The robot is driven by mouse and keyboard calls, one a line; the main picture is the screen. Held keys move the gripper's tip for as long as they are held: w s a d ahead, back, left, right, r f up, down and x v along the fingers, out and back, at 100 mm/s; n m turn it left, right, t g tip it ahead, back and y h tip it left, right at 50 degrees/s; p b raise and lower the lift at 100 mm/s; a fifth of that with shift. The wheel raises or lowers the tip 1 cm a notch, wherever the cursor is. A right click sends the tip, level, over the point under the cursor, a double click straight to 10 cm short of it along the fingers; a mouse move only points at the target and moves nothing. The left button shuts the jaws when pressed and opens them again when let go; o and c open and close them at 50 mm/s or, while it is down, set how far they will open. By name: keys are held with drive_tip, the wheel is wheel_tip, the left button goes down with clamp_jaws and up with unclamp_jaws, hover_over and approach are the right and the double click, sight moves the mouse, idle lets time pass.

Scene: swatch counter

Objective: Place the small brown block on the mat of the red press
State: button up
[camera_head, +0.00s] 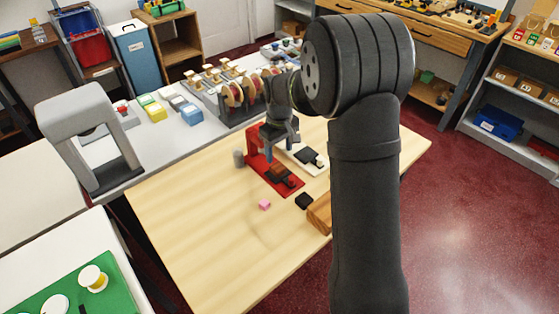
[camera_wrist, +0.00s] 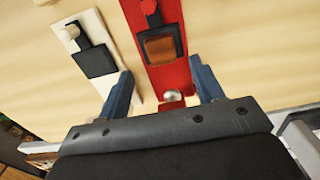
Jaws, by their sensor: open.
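The small brown block (camera_wrist: 160,49) lies on the black mat (camera_wrist: 180,36) of the red press (camera_wrist: 171,77) in the wrist view, with dark mat edges showing around it. In the head view the red press (camera_head: 256,168) stands on the wooden table, and the brown block (camera_head: 278,171) shows on its base. My gripper (camera_wrist: 163,88) is open, its two blue fingers apart on either side of the red base's near end. Nothing is between the fingertips except the view of the press below. The block is clear of both fingers.
A white press (camera_wrist: 99,25) with an empty black mat (camera_wrist: 96,61) stands beside the red one. A pink block (camera_head: 264,205), a black block (camera_head: 303,201) and a wooden box (camera_head: 319,214) are nearby. A grey cylinder (camera_head: 239,159) stands behind. The table's front left is clear.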

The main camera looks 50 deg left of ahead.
sight(280, 168)
wheel_tip(280, 168, up, 5)
drive_tip(key=shift+r, duration=0.2)
idle(0.3)
wheel_tip(280, 168, down, 12)
drive_tip(key=shift+f, duration=0.25)
wheel_tip(280, 168, up, 3)
drive_tip(key=shift+f, duration=0.15)
drive_tip(key=shift+r, duration=0.85)
